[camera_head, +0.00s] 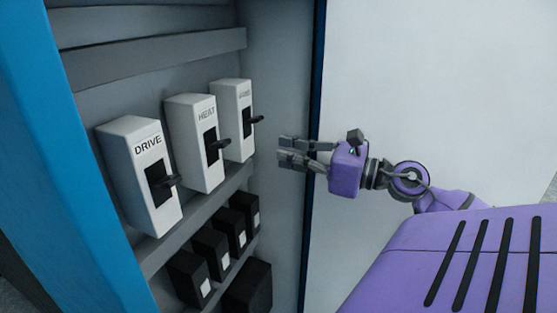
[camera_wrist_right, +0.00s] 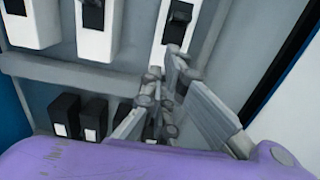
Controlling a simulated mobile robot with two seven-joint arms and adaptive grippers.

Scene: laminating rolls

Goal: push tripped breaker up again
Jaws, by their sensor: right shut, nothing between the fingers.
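Three white breakers stand in a row in the cabinet: DRIVE (camera_head: 140,175), HEAT (camera_head: 193,145) and a rightmost one (camera_head: 231,120) whose label I cannot read. Each has a black lever in a dark slot: the DRIVE lever (camera_head: 168,182), the HEAT lever (camera_head: 218,143) and the rightmost lever (camera_head: 256,119). I cannot tell which is tripped. My right gripper (camera_head: 284,149) is shut and empty, to the right of the rightmost breaker and apart from it. In the wrist view its fingers (camera_wrist_right: 158,100) show below the rightmost breaker (camera_wrist_right: 172,50). My left gripper is not in view.
Black blocks (camera_head: 212,250) sit on a lower rail under the breakers. A grey rail (camera_head: 155,60) runs above them. The blue cabinet edge (camera_head: 75,170) stands at the left. A pale panel (camera_head: 430,80) lies behind my right arm.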

